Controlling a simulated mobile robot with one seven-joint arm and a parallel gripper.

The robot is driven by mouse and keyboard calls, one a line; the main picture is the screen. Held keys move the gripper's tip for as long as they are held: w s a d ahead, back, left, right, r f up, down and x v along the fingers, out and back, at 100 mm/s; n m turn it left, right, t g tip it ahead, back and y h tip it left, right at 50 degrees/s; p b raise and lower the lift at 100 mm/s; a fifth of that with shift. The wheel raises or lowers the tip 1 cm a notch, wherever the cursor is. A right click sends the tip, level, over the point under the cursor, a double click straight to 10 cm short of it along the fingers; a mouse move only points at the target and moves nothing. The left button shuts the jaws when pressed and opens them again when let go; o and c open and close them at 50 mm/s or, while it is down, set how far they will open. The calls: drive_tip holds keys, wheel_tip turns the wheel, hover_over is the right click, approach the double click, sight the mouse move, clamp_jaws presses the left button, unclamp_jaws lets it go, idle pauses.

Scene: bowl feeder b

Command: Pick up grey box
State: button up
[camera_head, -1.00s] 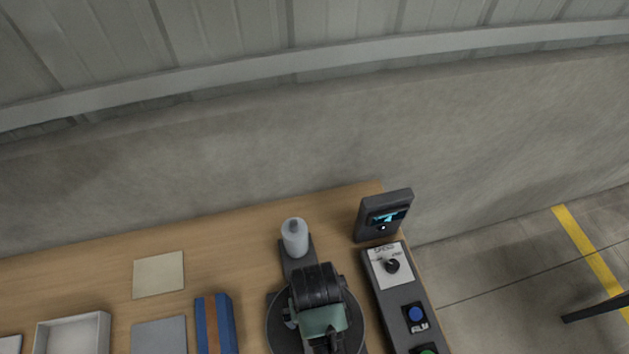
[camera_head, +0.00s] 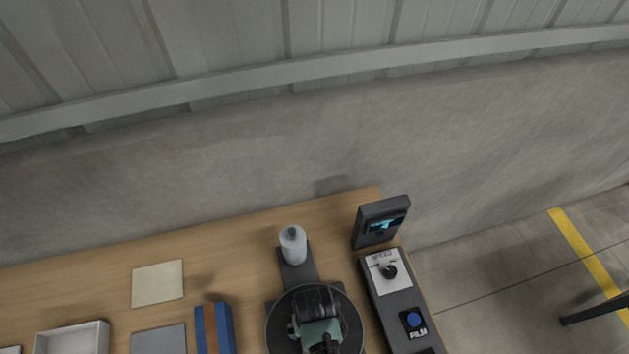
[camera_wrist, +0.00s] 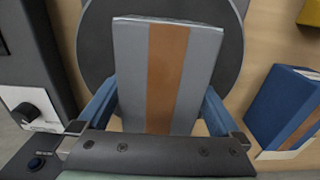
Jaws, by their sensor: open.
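The grey box (camera_wrist: 207,62), with a brown stripe down its middle, is on a dark round plate (camera_wrist: 98,40) in the wrist view. My gripper (camera_wrist: 160,105) is open, with one blue finger on each side of the box's near part. I cannot tell whether the fingers touch it. In the head view, my wrist and arm cover the middle of the round plate (camera_head: 277,330) and hide the box and my fingertips.
A blue box (camera_head: 226,325) with a brown stripe stands left of the plate; it also shows in the wrist view (camera_wrist: 275,105). A bottle (camera_head: 292,245) stands behind the plate. A screen (camera_head: 380,222) and control panel (camera_head: 398,300) are at right. A white tray (camera_head: 103,338) is at left.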

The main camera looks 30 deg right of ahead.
clamp_jaws()
drive_tip(key=shift+r, duration=0.1)
drive_tip(key=shift+w+r, duration=0.1)
idle(0.4)
